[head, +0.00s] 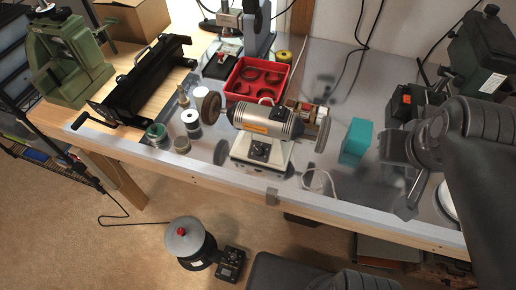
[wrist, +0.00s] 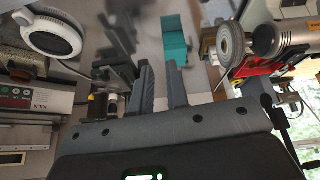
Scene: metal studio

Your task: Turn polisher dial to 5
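The polisher (head: 268,120) is a silver bench motor with an orange label and a wheel at each end, standing on a pale base on the workbench. Its dark dial (head: 260,151) is on the front of the base; the number it points to is too small to read. In the wrist view the polisher (wrist: 290,38) shows at upper right, and its dial is not visible. My gripper (wrist: 162,82) has its two grey fingers apart with nothing between them. In the head view my arm comes in from the right, and the gripper is right of the polisher, well apart from the dial.
A teal block (head: 356,140) stands between the polisher and my arm. A red tray (head: 258,98) lies behind the polisher, and several small jars stand left of it. A thin pale wire loop (head: 320,181) lies at right front. The bench's front edge (head: 225,184) is mostly clear.

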